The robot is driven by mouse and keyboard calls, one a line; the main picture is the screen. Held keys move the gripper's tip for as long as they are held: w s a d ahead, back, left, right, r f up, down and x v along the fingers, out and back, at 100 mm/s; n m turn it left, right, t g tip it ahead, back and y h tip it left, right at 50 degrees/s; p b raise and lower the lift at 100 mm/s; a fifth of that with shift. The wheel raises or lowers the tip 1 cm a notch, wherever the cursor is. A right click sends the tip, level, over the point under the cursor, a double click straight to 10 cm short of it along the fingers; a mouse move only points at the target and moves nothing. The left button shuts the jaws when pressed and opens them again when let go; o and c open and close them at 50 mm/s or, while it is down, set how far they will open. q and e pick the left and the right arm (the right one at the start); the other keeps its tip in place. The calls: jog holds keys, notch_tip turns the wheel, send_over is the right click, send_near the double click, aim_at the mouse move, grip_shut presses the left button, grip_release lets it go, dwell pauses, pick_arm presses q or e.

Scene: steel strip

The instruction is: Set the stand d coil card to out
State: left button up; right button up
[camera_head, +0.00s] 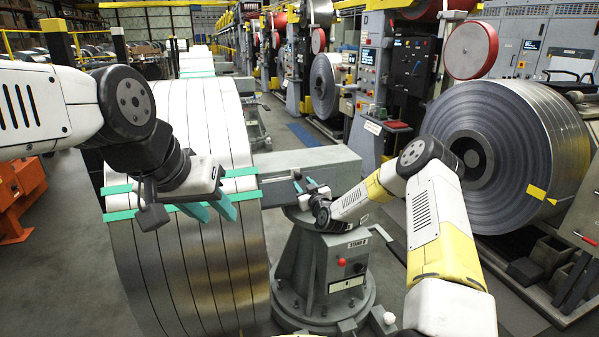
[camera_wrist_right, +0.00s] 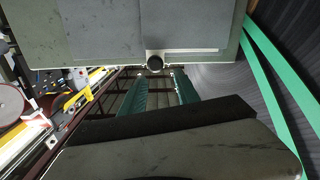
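The grey stand (camera_head: 318,255) in the middle bears a label (camera_head: 358,243) that seems to read STAND D. Below it are a red button (camera_head: 342,262) and a small pale plate (camera_head: 347,284), possibly the coil card; its wording is too small to read. My right gripper (camera_head: 303,183) is beside the stand's thick grey arm (camera_head: 315,160), above the label. In the right wrist view its green fingers (camera_wrist_right: 157,76) are apart, with nothing between them, below a grey box face (camera_wrist_right: 90,40) with a dark round knob (camera_wrist_right: 154,62). My left gripper (camera_head: 216,208) is open and empty over the strapped coil.
A wide steel coil (camera_head: 205,270) with green straps stands left of the stand. Another large coil (camera_head: 515,135) stands at the right. Machine cabinets line the back.

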aim_at(299, 179)
jog(key=shift+w+d+f+t, duration=0.2)
jog(key=shift+w+f+t, duration=0.1)
jog(key=shift+w+f, duration=0.35)
jog(key=x, duration=0.7)
jog(key=shift+w, duration=0.3)
grip_shut()
dwell(0.7)
